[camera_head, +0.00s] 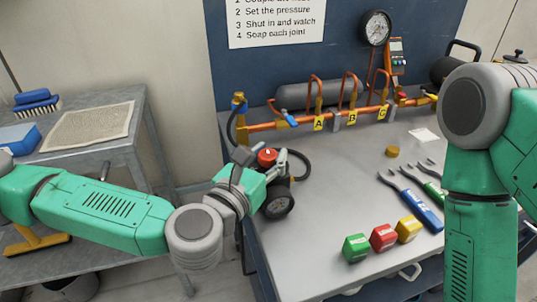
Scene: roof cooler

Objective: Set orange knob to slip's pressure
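A red-orange knob (267,156) shows at the left end of the bench, above a small dark round gauge (279,204) with a black hose. My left gripper (263,160) is at the knob, with its fingers apart on either side of it in the picture. I cannot tell whether they touch it. A small white slip (425,135) lies flat on the bench at the back right; its writing is too small to read. My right arm comes down at the right edge, and its gripper is out of view.
Green, red and yellow blocks (383,237) and pliers (411,202) lie on the bench (315,215). A grey side table (100,150) stands left.

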